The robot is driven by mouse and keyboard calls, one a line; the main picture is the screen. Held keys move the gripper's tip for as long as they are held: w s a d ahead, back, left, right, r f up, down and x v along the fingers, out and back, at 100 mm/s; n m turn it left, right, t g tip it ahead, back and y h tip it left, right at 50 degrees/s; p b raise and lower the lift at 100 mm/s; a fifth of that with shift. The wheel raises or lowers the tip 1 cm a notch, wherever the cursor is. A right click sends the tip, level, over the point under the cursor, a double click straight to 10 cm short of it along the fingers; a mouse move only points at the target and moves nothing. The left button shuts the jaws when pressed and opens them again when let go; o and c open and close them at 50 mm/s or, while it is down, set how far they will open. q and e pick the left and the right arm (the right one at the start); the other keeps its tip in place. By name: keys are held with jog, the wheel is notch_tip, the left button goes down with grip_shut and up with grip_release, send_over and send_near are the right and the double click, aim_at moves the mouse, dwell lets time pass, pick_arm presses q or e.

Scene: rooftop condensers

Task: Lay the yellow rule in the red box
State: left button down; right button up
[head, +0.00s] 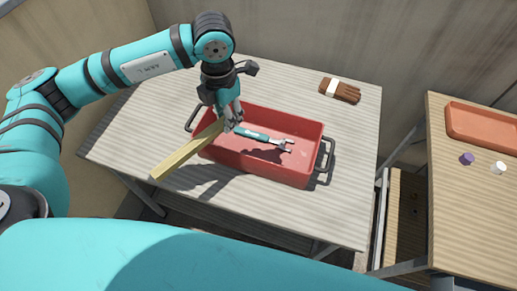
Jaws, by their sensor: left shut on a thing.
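The red box (261,172) is an open tray with dark handles at both ends, on the wooden table. My left gripper (230,122) is over the box's left part, shut on the yellow rule (186,151). The rule slants from the gripper down and left in the picture, its near end out past the box's left front edge. I cannot tell whether it touches the rim. A wrench (264,138) with a teal handle lies inside the box, to the right of the gripper. My right gripper does not show.
A brown brush-like bundle with a white band (340,90) lies at the table's back right. The table (345,210) is clear right of the box. A second table holds an orange tray (482,130), a purple piece (467,159) and a white piece (498,168). Walls stand behind.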

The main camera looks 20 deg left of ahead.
aim_at(222, 143)
pick_arm(q)
jog(key=a+f+n, duration=0.1)
jog(key=n, duration=0.5)
jog(key=w+f+n+b, duration=0.1)
jog(key=f+n, duration=0.1)
jog(key=n, duration=0.4)
jog(key=a+f+n, duration=0.1)
jog(key=n, duration=0.5)
jog(key=shift+w+a+f+b, duration=0.35)
jog(key=shift+w, duration=0.05)
jog(key=f+n, duration=0.1)
jog(key=f, duration=0.2)
jog(key=f+n, duration=0.2)
jog(key=f, duration=0.2)
jog(key=a+f+n, duration=0.1)
jog(key=f, duration=0.2)
jog(key=shift+f+n, duration=0.4)
jog(key=shift+f, duration=0.1)
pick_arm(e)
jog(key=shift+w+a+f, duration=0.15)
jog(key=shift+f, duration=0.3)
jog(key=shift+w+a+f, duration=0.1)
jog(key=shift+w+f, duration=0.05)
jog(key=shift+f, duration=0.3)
